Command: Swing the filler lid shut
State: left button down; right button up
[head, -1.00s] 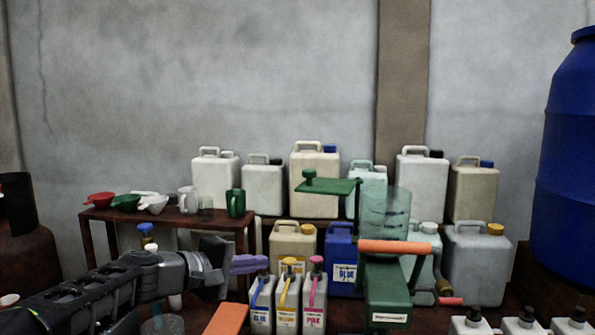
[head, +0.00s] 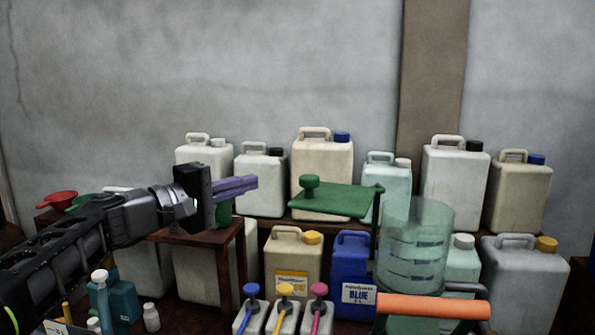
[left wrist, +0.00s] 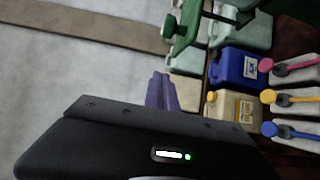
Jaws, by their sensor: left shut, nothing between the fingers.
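The filler lid (head: 335,200) is a flat green plate with a round green knob (head: 310,182) on top. It stands out level to the left from a hinge at the clear cylinder (head: 417,245), whose top is uncovered. In the left wrist view the lid (left wrist: 186,30) shows at the top, ahead of the fingers. My left gripper (head: 236,187), with purple fingers, is shut and empty. It is left of the lid at about knob height in the picture, apart from it. The fingers also show in the left wrist view (left wrist: 161,92). My right gripper is not in view.
An orange-gripped handle (head: 432,306) is below the cylinder. Several jugs (head: 322,170) stand on a shelf behind the lid. A blue jug (head: 352,275), a beige jug (head: 292,265) and small pump bottles (head: 284,315) stand below. The small wooden table (head: 205,237) is under my left gripper.

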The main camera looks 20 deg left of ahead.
pick_arm(q)
jog(key=shift+s+r, duration=0.1)
jog(key=shift+s, duration=0.1)
jog(key=w+d+p, duration=0.3)
jog(key=w+d, duration=0.3)
jog(key=w, duration=0.1)
jog(key=shift+d+p, duration=0.35)
jog(key=shift+d, duration=0.05)
dwell(0.6)
